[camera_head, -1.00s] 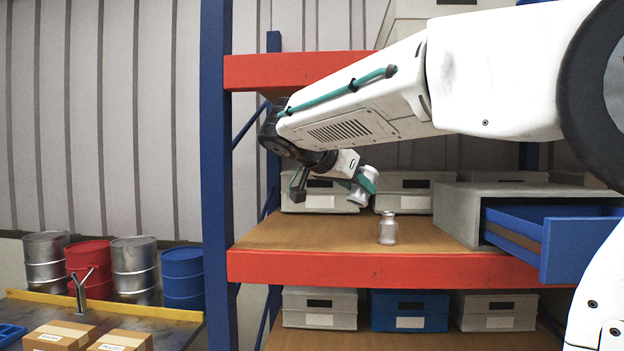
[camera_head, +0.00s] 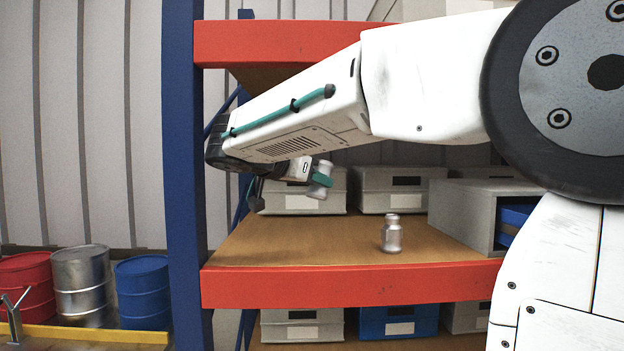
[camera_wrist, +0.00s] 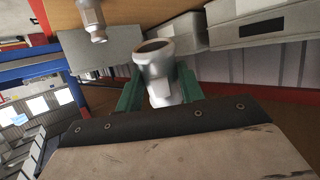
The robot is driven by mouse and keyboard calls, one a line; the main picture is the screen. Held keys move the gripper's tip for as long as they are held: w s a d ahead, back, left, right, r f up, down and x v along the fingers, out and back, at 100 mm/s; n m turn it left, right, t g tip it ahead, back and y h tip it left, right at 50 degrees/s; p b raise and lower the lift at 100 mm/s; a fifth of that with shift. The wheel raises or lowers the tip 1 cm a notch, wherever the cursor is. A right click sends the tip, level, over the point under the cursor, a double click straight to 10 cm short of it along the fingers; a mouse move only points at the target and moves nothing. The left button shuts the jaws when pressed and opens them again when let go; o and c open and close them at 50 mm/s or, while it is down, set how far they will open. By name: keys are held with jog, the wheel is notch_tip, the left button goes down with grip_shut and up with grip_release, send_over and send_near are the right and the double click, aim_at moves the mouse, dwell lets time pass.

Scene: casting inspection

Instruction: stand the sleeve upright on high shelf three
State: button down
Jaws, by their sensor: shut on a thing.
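My gripper (camera_head: 323,179), with green fingers, is shut on the sleeve (camera_head: 318,189), a small grey metal piece. The gripper holds it above the wooden shelf board, slightly tilted in the head view. In the wrist view the sleeve (camera_wrist: 155,62) shows a wide open end and sits between the green fingers (camera_wrist: 158,92), which cover part of its sides. The shelf board (camera_head: 300,245) has a red front beam (camera_head: 340,286). I see no label telling which shelf it is.
A similar silver metal piece (camera_head: 391,236) stands upright on the board, right of the gripper. Grey bins (camera_head: 390,200) line the back. A grey cabinet (camera_head: 460,215) with a blue drawer (camera_head: 512,222) is at right. A blue post (camera_head: 183,200) bounds the left. The front-left board is clear.

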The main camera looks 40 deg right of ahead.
jog(key=shift+a+f, duration=0.1)
jog(key=shift+f, duration=4.95)
jog(key=shift+f, duration=0.35)
jog(key=c, duration=0.8)
grip_release()
jog(key=shift+f, duration=0.1)
jog(key=v, duration=0.8)
jog(key=shift+s, duration=0.1)
